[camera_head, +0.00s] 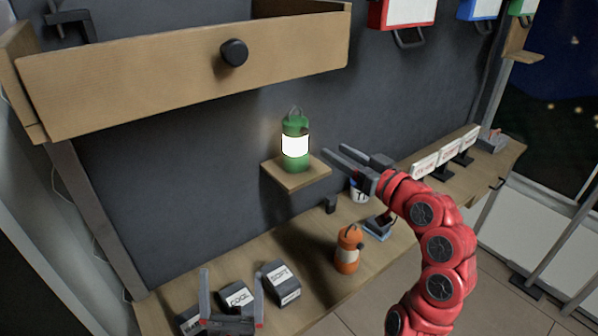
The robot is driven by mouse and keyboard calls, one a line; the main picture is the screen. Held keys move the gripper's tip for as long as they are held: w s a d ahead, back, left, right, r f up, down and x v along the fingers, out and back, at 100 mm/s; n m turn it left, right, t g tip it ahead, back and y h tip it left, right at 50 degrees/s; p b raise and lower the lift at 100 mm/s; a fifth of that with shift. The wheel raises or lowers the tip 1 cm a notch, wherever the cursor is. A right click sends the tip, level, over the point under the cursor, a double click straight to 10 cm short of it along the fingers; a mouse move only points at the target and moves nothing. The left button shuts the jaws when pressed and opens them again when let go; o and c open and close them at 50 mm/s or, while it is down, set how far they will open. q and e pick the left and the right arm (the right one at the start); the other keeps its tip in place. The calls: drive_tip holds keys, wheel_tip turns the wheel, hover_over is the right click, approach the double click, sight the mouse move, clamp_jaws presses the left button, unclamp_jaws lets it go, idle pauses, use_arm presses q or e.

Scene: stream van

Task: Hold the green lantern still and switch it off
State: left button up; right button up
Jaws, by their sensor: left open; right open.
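The green lantern (295,159) stands upright on a small wooden wall shelf (297,182), and its white middle band glows brightly. A small dark knob (306,130) shows on its upper right side. My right gripper (336,155) is open and empty, just to the right of the lantern, with its fingers pointing left toward it. A gap shows between the fingertips and the lantern in the picture. My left gripper (231,288) is open, low at the bottom left over the counter, well away from the lantern, in front of labelled dark boxes.
An orange lantern (348,250) stands unlit on the wooden counter (305,243) below. Labelled boxes (282,283) sit at the counter's left. A wooden drawer (190,75) juts out above left.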

use_arm(q)
drive_tip(key=w+d+r+n+g+y, duration=0.1)
drive_tip(key=w+d+r+g+y, duration=0.1)
drive_tip(key=w+d+r, duration=0.4)
drive_tip(key=w+d+r+n+g+y, duration=0.1)
drive_tip(key=w+d+r+g+y, duration=0.2)
drive_tip(key=w, duration=0.5)
drive_tip(key=n+g+y, duration=0.1)
drive_tip(key=n+g, duration=0.1)
drive_tip(key=g, duration=0.6)
approach(295, 143)
drive_tip(key=w, duration=1.2)
drive_tip(key=shift+d+r, duration=0.2)
drive_tip(key=shift+d, duration=0.2)
drive_tip(key=shift+w+f, duration=0.1)
drive_tip(key=shift+w, duration=0.65)
use_arm(e)
drive_tip(key=shift+d, duration=0.1)
use_arm(q)
drive_tip(key=c, duration=1.4)
drive_tip(key=shift+c, duration=0.6)
use_arm(e)
drive_tip(key=shift+c, duration=0.6)
clamp_jaws()
